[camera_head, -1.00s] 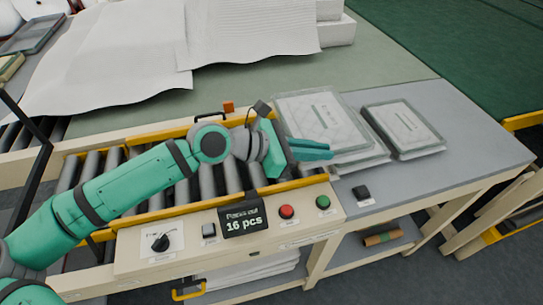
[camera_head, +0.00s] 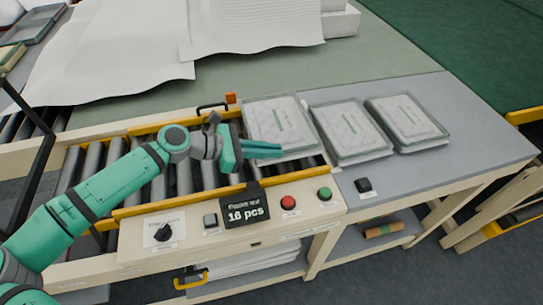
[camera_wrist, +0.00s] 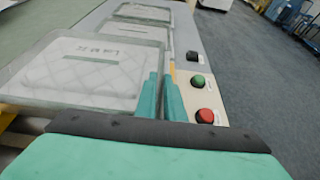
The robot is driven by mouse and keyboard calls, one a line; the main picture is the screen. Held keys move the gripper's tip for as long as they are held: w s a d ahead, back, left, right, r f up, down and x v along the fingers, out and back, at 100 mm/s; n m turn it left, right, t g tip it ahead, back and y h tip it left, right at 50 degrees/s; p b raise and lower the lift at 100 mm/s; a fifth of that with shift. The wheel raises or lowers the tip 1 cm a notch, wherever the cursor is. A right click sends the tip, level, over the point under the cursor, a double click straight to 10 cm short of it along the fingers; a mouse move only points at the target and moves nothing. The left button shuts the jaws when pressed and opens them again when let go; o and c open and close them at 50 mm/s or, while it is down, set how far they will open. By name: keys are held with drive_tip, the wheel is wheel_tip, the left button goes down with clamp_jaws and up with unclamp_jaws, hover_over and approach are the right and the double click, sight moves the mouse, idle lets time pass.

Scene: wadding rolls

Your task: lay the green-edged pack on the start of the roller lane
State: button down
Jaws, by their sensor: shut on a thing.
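A flat, clear-wrapped white pack (camera_head: 280,120) with a dull grey-green rim is held by my gripper (camera_head: 264,150), which is shut on its near side. The pack is over the right end of the roller lane (camera_head: 183,178), next to the grey table; I cannot tell whether it touches the rollers. In the wrist view the same pack (camera_wrist: 85,70) fills the left side, beside my closed fingers (camera_wrist: 162,98). The grip point is partly hidden by the fingers.
Two similar packs, a middle one (camera_head: 350,132) and a right one (camera_head: 408,123), lie on the grey table (camera_head: 455,140). The control panel (camera_head: 150,240) with red and green buttons runs along the front. A yellow rail (camera_head: 160,208) edges the lane.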

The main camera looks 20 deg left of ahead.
sight(272, 163)
drive_tip(key=shift+d+f, duration=0.1)
drive_tip(key=shift+f, duration=1.85)
drive_tip(key=c, duration=1.9)
unclamp_jaws()
drive_tip(key=shift+o, duration=0.2)
drive_tip(key=shift+r, duration=0.35)
drive_tip(key=v, duration=1.2)
drive_tip(key=shift+r, duration=0.2)
drive_tip(key=shift+s, duration=0.1)
